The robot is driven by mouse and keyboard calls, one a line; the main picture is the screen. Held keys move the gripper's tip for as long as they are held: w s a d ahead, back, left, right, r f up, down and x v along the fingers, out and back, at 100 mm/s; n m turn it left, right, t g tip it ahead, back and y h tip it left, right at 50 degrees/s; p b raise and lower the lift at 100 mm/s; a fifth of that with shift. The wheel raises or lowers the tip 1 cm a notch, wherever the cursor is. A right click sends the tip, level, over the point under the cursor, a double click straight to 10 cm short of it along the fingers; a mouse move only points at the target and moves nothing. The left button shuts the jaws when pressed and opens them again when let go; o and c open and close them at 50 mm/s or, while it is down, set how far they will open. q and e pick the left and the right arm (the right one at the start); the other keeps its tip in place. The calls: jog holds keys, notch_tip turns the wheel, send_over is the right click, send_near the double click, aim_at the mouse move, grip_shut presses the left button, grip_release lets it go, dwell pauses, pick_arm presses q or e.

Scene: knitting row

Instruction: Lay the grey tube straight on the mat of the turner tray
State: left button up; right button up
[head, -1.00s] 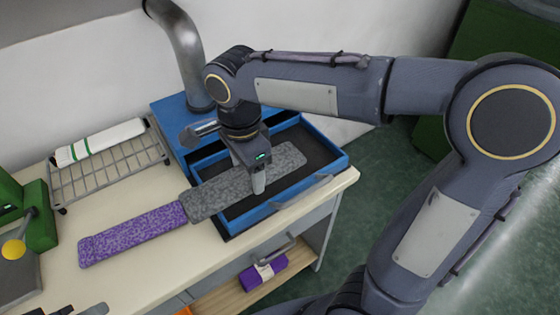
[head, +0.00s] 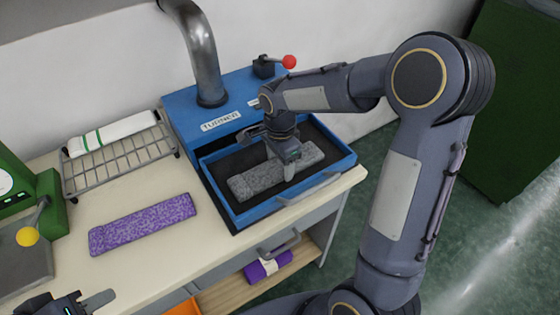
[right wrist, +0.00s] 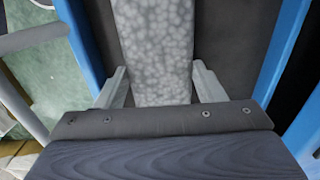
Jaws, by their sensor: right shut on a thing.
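The grey speckled tube (head: 258,180) is inside the blue turner tray (head: 288,202), over its dark mat (head: 318,137). It runs roughly along the tray's long sides. I cannot tell whether its underside touches the mat. My right gripper (head: 289,175) is shut on the tube across its width, right of its middle. In the right wrist view the tube (right wrist: 155,45) passes between the two fingertips (right wrist: 160,88), with dark mat showing on both sides. My left gripper (head: 82,303) is at the lower left edge, partly cut off, away from the tray.
A purple tube (head: 143,223) lies on the bench. A wire rack (head: 120,160) holds a white tube with green stripes (head: 112,132). A green machine (head: 45,205) with a yellow knob stands at left. The turner (head: 190,120) has a red-knobbed lever (head: 289,62).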

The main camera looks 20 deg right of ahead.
jog(key=shift+f, duration=0.2)
jog(key=o, duration=0.9)
jog(key=shift+o, duration=0.2)
